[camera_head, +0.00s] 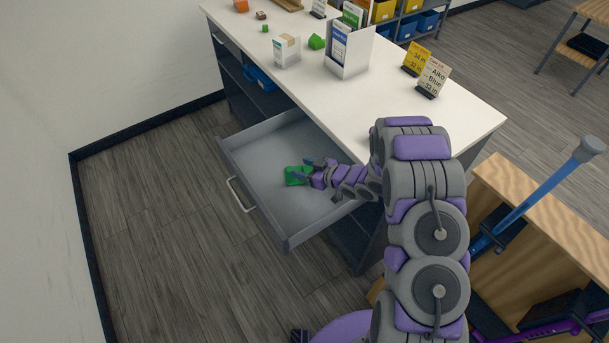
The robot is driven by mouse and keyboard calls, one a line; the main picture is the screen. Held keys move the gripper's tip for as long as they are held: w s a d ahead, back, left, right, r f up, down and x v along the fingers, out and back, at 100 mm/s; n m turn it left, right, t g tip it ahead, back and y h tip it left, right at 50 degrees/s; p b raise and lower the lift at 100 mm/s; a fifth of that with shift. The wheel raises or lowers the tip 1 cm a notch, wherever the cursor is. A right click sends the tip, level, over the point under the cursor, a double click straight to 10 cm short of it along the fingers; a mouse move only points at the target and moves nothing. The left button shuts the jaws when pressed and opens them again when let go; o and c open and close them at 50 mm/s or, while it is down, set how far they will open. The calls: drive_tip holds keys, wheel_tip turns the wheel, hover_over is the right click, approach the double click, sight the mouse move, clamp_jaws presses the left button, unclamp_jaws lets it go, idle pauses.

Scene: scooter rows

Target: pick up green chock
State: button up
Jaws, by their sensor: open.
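A green block-like thing (295,176), which looks like the green chock, is in the open grey drawer (262,158), near the middle of its floor. My gripper (305,171) reaches into the drawer from the right. Its fingers are open, at the right side of the green thing and partly over it. I cannot tell whether the fingers touch it. Another green wedge-like object (317,42) and a small green cube (265,29) are on the white counter top.
The drawer's front with its handle (240,195) sticks out to the left over clear wood floor. The counter (440,110) holds a brochure holder (349,50), a white box (287,51) and sign cards (432,77). A wooden bench (520,205) and a blue scooter (540,190) are at right.

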sight(289, 173)
wheel_tip(289, 173, down, 5)
drive_tip(key=shift+s+r+b, duration=0.1)
drive_tip(key=shift+b, duration=0.25)
drive_tip(key=shift+w+a+f, duration=0.15)
drive_tip(key=shift+w+f, duration=0.1)
drive_tip(key=shift+f, duration=0.05)
drive_tip(key=shift+w+a+f, duration=0.1)
drive_tip(key=shift+w+a, duration=0.2)
drive_tip(key=shift+w, duration=0.15)
drive_tip(key=b+x, duration=0.1)
drive_tip(key=x, duration=0.5)
drive_tip(key=shift+s+a, duration=0.1)
drive_tip(key=shift+s, duration=0.1)
drive_tip(key=shift+d, duration=0.3)
drive_tip(key=shift+c, duration=0.6)
drive_tip(key=shift+a, duration=0.15)
clamp_jaws()
